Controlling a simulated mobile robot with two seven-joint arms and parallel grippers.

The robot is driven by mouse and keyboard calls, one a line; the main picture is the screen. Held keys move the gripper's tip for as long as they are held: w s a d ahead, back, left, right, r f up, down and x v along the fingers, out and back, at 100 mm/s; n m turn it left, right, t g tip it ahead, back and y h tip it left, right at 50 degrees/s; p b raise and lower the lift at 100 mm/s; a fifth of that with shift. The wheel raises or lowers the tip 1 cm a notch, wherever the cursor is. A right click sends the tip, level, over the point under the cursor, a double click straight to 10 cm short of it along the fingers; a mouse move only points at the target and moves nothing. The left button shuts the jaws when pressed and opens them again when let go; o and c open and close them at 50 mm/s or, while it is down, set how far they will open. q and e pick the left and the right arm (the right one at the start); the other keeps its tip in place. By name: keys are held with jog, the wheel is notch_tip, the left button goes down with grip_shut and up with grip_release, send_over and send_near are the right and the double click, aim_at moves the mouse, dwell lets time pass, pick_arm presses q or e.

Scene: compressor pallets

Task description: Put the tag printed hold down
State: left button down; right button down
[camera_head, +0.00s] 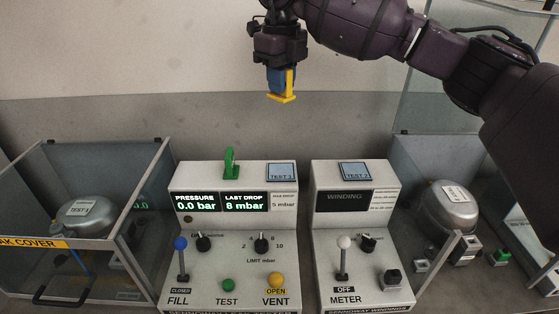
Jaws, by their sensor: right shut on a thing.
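My right gripper (281,78) hangs from the arm at the upper right, pointing down. It is shut on a yellow tag (284,98), held well above the consoles. The tag shows an upright strip and a flat foot at its lower end; the blue fingertips cover part of it, and no print on it can be read. A green tag (230,165) stands upright on top of the left console (232,239). My left gripper is not in view.
A "TEST 1" plate (282,172) lies on the left console's top, and a "TEST 2" plate (355,171) on the right console (360,240). Clear-walled bays flank them, with a left compressor (88,215) and a right compressor (447,207). Levers and knobs rise from both sloped panels.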

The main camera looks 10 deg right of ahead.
send_over(281, 171)
notch_tip(281, 171, down, 14)
jog(key=shift+r, duration=0.15)
jog(key=shift+f, duration=0.7)
jog(key=shift+f+p, duration=0.3)
jog(key=shift+f, duration=1.65)
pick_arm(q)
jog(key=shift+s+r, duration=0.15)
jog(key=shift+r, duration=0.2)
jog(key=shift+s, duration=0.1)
pick_arm(e)
jog(key=shift+f, duration=0.1)
jog(key=c, duration=1.1)
grip_release()
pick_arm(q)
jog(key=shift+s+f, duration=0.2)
